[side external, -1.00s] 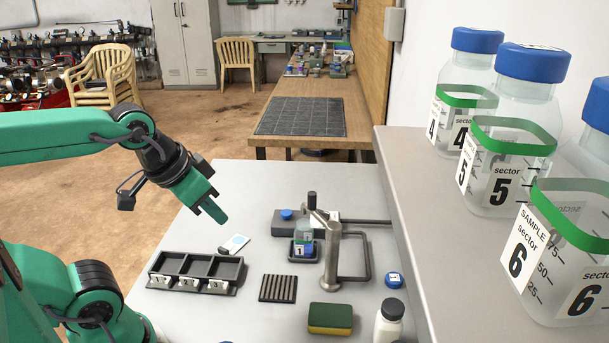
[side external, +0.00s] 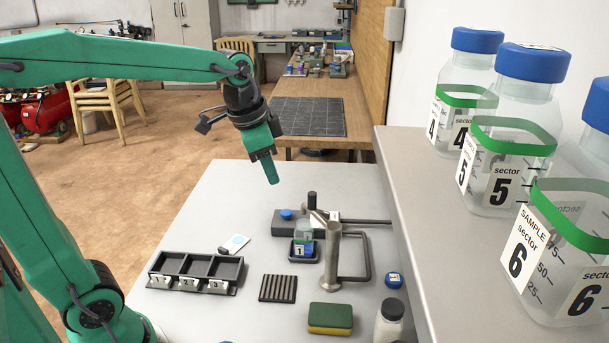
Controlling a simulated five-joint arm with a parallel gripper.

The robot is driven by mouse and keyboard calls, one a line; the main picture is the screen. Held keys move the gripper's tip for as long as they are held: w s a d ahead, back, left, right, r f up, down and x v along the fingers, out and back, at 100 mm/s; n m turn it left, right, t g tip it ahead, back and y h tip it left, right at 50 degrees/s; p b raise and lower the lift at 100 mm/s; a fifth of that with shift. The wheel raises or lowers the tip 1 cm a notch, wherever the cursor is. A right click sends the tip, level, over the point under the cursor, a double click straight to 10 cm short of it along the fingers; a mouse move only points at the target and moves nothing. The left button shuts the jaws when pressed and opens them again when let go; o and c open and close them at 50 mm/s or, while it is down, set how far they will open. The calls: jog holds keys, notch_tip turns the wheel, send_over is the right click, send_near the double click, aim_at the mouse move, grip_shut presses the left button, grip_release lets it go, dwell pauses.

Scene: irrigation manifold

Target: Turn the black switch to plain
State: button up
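A dark grey manifold block (side external: 283,228) stands at the back of the grey bench. A black upright knob (side external: 312,199), which looks like the black switch, rises from it, partly behind a metal spout. Its setting cannot be read from here. A blue button or cap (side external: 286,214) sits on the block's left part, and a white label (side external: 331,215) lies to the right, too small to read. My green gripper (side external: 272,179) points down, in the air to the upper left of the knob and apart from it. Its fingers overlap in this view, so their opening is hidden; nothing shows in them.
A metal post with spout (side external: 332,258) stands before the block, over a small bottle marked 1 (side external: 304,246). A black three-slot rack (side external: 195,270), a ribbed dark pad (side external: 278,288), a sponge (side external: 330,318) and a white bottle (side external: 388,322) are nearer. A shelf (side external: 405,215) with large bottles borders the right.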

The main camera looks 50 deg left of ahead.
jog(key=w+a+f+m+g, duration=0.25)
jog(key=w+f+m, duration=0.2)
jog(key=w, duration=0.75)
jog(key=m, duration=0.4)
send_near(321, 211)
jog(key=shift+w+g, duration=0.3)
jog(key=shift+g, duration=0.15)
jog(key=shift+w+a+f, duration=0.1)
jog(key=shift+w+f, duration=0.15)
jog(key=shift+f, duration=0.2)
jog(key=shift+f, duration=3.9)
grip_shut()
